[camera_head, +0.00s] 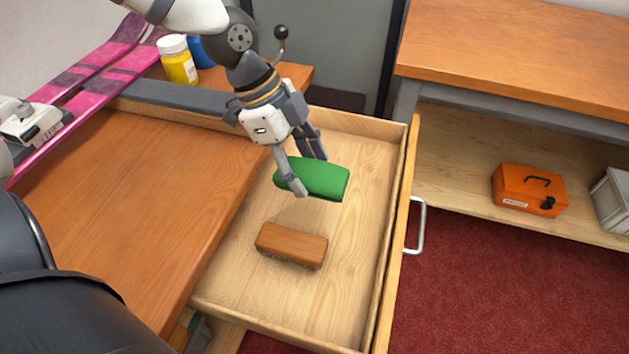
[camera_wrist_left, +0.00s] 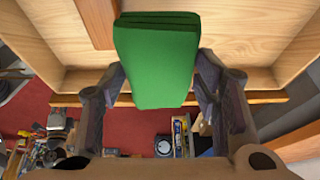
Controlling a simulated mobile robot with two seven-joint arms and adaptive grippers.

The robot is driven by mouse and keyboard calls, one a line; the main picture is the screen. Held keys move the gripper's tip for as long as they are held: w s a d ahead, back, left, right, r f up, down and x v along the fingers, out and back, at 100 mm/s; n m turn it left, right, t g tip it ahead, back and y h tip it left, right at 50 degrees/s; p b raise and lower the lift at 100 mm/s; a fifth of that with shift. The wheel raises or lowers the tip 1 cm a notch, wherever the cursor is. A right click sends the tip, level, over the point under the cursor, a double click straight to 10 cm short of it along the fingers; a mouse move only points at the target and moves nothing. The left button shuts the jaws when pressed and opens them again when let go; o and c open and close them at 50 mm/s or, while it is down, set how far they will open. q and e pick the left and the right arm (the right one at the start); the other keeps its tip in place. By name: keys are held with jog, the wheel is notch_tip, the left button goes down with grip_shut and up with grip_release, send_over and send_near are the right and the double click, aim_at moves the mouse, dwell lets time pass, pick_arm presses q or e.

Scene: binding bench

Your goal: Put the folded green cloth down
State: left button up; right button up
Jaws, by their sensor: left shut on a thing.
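The folded green cloth (camera_head: 322,179) is between the fingers of my left gripper (camera_head: 302,174), which is shut on it. The cloth is over the open wooden drawer (camera_head: 350,240); the head view does not clearly show how high above the drawer floor it is. In the left wrist view the cloth (camera_wrist_left: 157,60) sits between both fingers (camera_wrist_left: 158,95), with its folded layers at the top. My right gripper is not in view.
A wooden block brush (camera_head: 291,245) lies in the drawer, nearer than the cloth. The drawer floor around it is bare. A yellow jar (camera_head: 178,62) and pink skis (camera_head: 100,85) are on the bench at left. An orange toolbox (camera_head: 529,190) stands on the right shelf.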

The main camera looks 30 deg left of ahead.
pick_arm(q)
jog(key=w+f, duration=0.1)
jog(key=f, duration=0.1)
jog(key=w+a+f+b, duration=0.1)
jog(key=f, duration=0.1)
jog(key=w+f, duration=0.1)
jog(key=f, duration=0.1)
jog(key=shift+w+a+f, duration=0.1)
jog(key=shift+w+a, duration=0.1)
jog(key=shift+a, duration=0.1)
jog(key=shift+w+a+f+b, duration=0.15)
jog(key=shift+f+b, duration=0.15)
jog(key=shift+f, duration=0.7)
jog(key=shift+w+d+f+b, duration=0.1)
jog(key=shift+f+b, duration=0.2)
jog(key=shift+f, duration=0.8)
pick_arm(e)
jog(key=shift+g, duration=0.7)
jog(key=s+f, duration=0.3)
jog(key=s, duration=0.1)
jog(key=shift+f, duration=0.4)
pick_arm(q)
jog(key=o, duration=1.1)
jog(key=shift+s, duration=0.1)
jog(key=shift+f, duration=0.1)
jog(key=shift+s, duration=0.1)
